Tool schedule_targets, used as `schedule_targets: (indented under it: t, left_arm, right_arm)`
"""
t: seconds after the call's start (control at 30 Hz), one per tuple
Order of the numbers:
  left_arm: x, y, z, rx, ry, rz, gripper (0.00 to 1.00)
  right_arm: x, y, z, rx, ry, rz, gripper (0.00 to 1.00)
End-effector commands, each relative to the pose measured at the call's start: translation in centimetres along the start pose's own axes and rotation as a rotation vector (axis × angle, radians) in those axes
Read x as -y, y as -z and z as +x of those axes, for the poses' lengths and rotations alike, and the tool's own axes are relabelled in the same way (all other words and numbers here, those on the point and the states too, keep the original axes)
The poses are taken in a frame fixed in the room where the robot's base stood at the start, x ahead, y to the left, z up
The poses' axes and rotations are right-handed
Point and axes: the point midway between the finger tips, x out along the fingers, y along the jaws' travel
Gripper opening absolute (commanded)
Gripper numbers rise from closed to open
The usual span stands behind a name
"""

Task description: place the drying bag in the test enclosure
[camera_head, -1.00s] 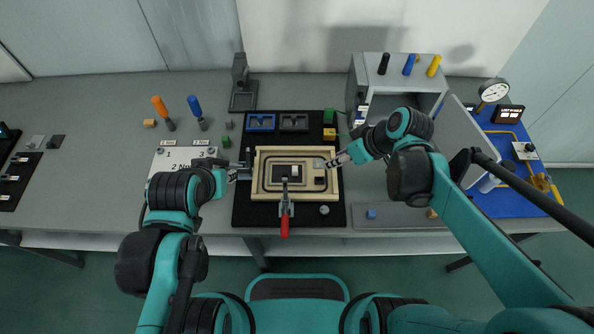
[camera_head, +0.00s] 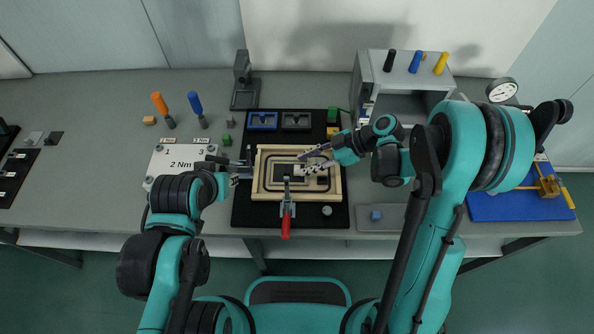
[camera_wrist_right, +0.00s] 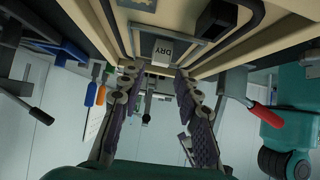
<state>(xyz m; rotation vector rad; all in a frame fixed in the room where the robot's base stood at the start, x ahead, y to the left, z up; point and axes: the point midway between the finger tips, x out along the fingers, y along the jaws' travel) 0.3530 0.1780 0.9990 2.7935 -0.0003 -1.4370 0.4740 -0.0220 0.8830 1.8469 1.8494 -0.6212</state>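The drying bag, a small white block marked DRY (camera_wrist_right: 163,49), lies on a dark square inside the beige open-topped enclosure (camera_head: 258,176). My right gripper (camera_head: 306,162) is open above the enclosure's right half. In the right wrist view its two spread fingers (camera_wrist_right: 158,72) stand either side of the bag's line, apart from it.
A toggle clamp with a red handle (camera_head: 286,224) stands at the enclosure's front. Behind are blue (camera_head: 262,121) and dark holders. A grey cabinet (camera_head: 367,80) stands at back right, partly behind my right arm. Orange and blue screwdrivers (camera_head: 195,104) stand at left.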

Motion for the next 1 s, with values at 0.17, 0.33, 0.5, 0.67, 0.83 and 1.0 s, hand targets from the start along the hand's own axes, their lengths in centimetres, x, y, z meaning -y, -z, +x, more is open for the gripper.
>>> schedule_targets:
  t: [0.17,0.33,0.5,0.67,0.83,1.0]
  left_arm:
    - [0.0,-1.0,1.4,0.0,0.0,0.0,0.29]
    - [0.0,-1.2,1.7,0.0,0.0,0.0,0.29]
    - [0.0,-1.1,1.6,0.0,0.0,0.0,0.29]
    - [0.0,-1.1,1.6,0.0,0.0,0.0,0.29]
    - [0.0,-1.1,1.6,0.0,0.0,0.0,0.29]
    - [0.0,-1.1,1.5,0.0,0.0,0.0,0.29]
  right_arm:
    - [-0.1,-1.0,3.0,0.001,0.002,-0.002,0.33]
    - [-0.1,-0.8,4.4,0.001,0.0,-0.001,0.33]
    - [-0.1,-0.7,4.3,0.001,-0.001,0.001,0.33]
    - [-0.1,-0.7,4.3,0.001,-0.001,0.001,0.08]
    - [-0.1,-0.7,4.3,0.001,-0.001,0.001,0.05]
    - [-0.1,-0.6,4.1,0.001,-0.001,0.001,0.05]
